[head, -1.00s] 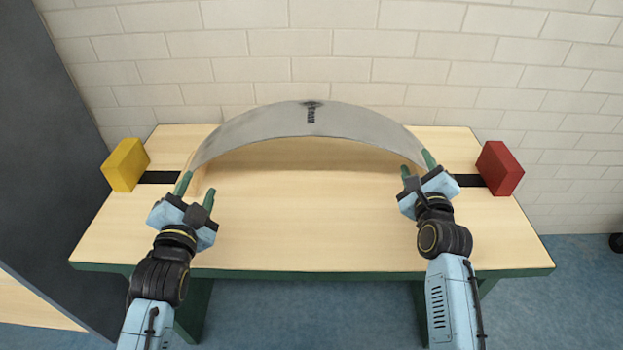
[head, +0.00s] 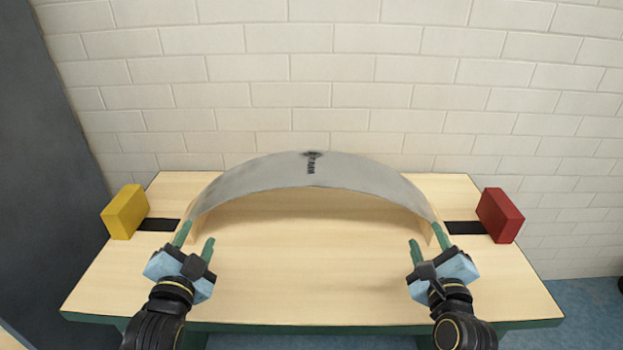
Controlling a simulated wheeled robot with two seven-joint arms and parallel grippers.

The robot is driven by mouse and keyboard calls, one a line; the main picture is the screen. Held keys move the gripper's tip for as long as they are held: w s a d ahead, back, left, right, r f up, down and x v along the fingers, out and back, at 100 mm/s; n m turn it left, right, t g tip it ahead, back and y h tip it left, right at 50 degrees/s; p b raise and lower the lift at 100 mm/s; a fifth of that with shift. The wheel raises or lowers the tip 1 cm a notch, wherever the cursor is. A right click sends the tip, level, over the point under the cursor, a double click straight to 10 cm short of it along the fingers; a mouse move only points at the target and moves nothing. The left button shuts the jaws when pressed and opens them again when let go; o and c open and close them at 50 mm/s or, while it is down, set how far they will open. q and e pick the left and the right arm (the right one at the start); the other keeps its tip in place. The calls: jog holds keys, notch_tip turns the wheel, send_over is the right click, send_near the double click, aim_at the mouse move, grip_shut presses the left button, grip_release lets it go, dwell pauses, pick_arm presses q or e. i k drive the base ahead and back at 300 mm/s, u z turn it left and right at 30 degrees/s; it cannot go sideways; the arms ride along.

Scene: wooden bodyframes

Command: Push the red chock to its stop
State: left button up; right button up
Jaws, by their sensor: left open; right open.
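The red chock (head: 501,215) stands at the right end of the bench, at the outer end of a short black track (head: 464,228). A gap separates it from the right foot of the grey curved sheet (head: 312,171), which arches over the middle of the bench. My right gripper (head: 428,246) is open at the sheet's right foot, left of the red chock and apart from it. My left gripper (head: 194,245) is open at the sheet's left foot. Whether the fingers touch the sheet cannot be told.
A yellow chock (head: 125,212) stands at the left end of the wooden bench (head: 310,285), by another black track (head: 158,225). A pale brick wall (head: 330,80) rises behind. A dark grey panel (head: 50,180) stands at the left. The bench front is clear.

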aim_at(502, 221)
jog(key=z, duration=0.05)
jog(key=k, duration=1)
jog(key=u, duration=0.05)
